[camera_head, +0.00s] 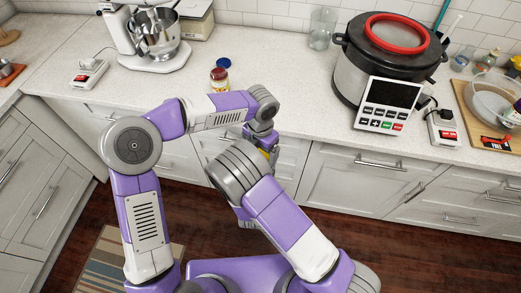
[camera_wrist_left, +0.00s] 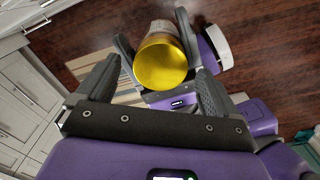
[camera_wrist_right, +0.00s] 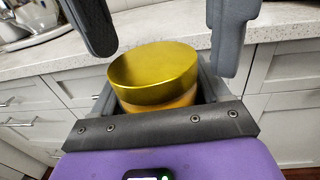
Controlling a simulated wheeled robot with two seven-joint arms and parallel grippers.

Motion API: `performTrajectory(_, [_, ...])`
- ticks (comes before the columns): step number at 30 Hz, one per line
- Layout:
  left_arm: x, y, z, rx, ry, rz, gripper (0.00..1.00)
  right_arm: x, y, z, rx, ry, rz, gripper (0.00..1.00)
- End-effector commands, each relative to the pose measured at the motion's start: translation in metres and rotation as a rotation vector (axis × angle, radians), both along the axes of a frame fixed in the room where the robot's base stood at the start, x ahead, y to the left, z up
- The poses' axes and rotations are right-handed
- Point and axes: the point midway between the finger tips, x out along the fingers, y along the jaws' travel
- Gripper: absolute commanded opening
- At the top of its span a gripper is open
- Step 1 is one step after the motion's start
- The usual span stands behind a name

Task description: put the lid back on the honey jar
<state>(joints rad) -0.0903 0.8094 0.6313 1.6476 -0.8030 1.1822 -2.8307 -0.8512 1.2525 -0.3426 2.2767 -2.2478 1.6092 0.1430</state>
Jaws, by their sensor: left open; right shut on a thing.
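The honey jar shows in the right wrist view as an amber band (camera_wrist_right: 160,105) under its gold lid (camera_wrist_right: 152,68). The lid sits over the jar's mouth and looks level; whether it is fully seated I cannot tell. My right gripper (camera_wrist_right: 155,92) is shut around the jar. In the left wrist view the lid (camera_wrist_left: 162,66) faces the camera. My left gripper (camera_wrist_left: 158,72) is open, its fingers on either side of the lid and apart from it. In the head view my arms hide most of the jar; only a bit of yellow shows.
A stand mixer (camera_head: 150,45) is at the left, a large cooker (camera_head: 350,75) at the right. My grippers are in front of the cabinets.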

Motion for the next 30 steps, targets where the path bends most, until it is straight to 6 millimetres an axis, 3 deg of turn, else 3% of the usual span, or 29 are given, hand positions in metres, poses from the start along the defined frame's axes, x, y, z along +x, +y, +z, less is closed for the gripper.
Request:
performTrajectory(8, [0.000,-0.001,0.036,-0.003,-0.003,-0.001,0.94,0.000,0.000,0.001,0.000,-0.004,0.000,0.00])
performTrajectory(20, [0.000,0.000,0.038,-0.001,-0.001,0.026,0.91,0.000,0.000,0.001,0.000,-0.004,0.000,0.00])
performTrajectory(26, [0.000,0.000,0.039,0.000,-0.001,0.250,0.91,0.000,0.000,0.001,0.000,-0.004,0.000,0.00])
performTrajectory(30, [0.000,0.000,0.041,0.002,-0.001,0.514,0.91,0.000,0.000,0.001,0.000,-0.004,0.000,0.00])
